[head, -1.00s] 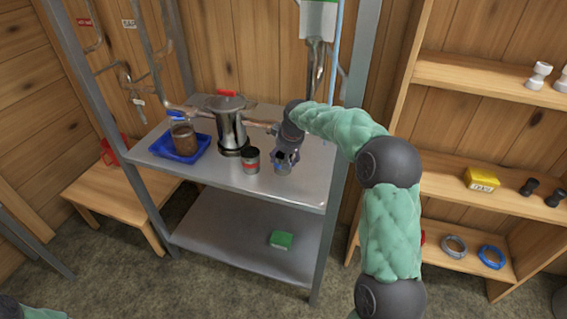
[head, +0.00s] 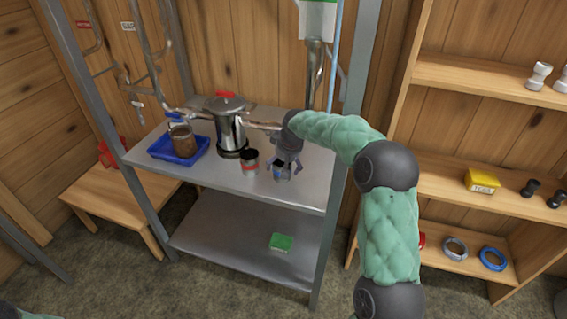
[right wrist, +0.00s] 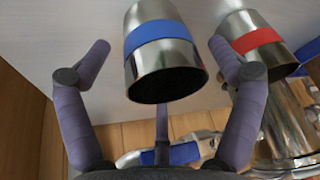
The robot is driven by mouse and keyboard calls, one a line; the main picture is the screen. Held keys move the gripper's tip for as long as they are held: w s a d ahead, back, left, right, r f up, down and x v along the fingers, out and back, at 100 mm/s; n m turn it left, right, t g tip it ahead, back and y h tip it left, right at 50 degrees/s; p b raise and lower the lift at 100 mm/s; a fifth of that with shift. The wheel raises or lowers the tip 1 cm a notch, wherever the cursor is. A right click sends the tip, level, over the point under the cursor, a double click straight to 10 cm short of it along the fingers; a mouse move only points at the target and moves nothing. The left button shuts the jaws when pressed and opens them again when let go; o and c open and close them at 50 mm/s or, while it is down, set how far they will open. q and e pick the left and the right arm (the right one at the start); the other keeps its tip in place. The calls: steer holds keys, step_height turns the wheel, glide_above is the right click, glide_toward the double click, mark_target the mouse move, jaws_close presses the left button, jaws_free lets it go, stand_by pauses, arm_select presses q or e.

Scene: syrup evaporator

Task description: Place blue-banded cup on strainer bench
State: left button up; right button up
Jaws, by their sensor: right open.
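The blue-banded cup (head: 282,175) is a small steel cup standing on the top shelf of the steel rack (head: 225,184), near its front right. It also shows in the right wrist view (right wrist: 152,33), where the picture is upside down. My right gripper (head: 283,168) is open around it, with one finger on each side. In the right wrist view gaps show between the cup and both fingers (right wrist: 160,48). The left gripper is not in view. I cannot tell which surface is called the strainer bench; a low wooden bench (head: 92,197) stands left of the rack.
A red-banded cup (head: 249,162) stands close left of the gripper. Behind it is a steel pot (head: 230,130) with a red knob. A blue tray (head: 163,150) holds a brown-filled jar (head: 183,141). A green box (head: 282,242) lies on the lower shelf. The top shelf's front strip is clear.

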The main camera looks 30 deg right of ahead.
arm_select(q)
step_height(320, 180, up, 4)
steer(key=p, duration=0.3)
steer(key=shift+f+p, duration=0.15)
steer(key=shift+p, duration=0.15)
arm_select(e)
steer(key=v, duration=1.2)
